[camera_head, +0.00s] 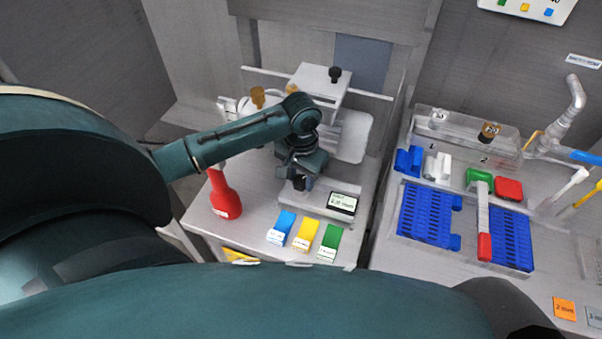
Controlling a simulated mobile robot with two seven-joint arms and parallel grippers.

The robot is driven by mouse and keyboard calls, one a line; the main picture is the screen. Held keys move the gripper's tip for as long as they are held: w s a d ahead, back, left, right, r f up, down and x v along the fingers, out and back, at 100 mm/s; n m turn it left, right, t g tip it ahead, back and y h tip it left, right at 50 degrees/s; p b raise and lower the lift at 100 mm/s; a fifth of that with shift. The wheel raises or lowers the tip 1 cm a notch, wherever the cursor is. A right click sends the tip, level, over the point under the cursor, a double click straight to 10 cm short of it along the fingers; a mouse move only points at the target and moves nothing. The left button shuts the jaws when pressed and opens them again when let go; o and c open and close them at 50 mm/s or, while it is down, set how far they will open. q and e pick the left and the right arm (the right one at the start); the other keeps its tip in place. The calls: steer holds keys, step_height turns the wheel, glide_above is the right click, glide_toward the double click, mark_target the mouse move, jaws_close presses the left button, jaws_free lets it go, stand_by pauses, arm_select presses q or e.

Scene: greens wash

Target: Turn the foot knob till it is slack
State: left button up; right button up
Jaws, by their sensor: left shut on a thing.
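My left gripper (300,178) reaches in from the left and points down at the front foot of the metal slicer-like machine (318,82). Its jaws are shut on the small dark foot knob (299,185), which is mostly hidden by the fingers. I cannot tell from this view how tight the knob is. A small display (343,203) lies just right of the gripper; its digits are too small to read surely. Another black knob (335,74) stands on top of the machine. My right gripper is not in view.
A red bottle (224,197) stands left of the gripper. Blue (281,228), yellow (305,235) and green (329,242) blocks lie in front. To the right is a sink counter with blue racks (427,216), a red-ended brush-like tool (484,245) and a faucet (568,120).

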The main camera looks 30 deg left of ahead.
arm_select(q)
steer(key=m, duration=0.4)
steer(key=shift+m, duration=2.2)
steer(key=o, duration=1)
steer(key=shift+r, duration=0.1)
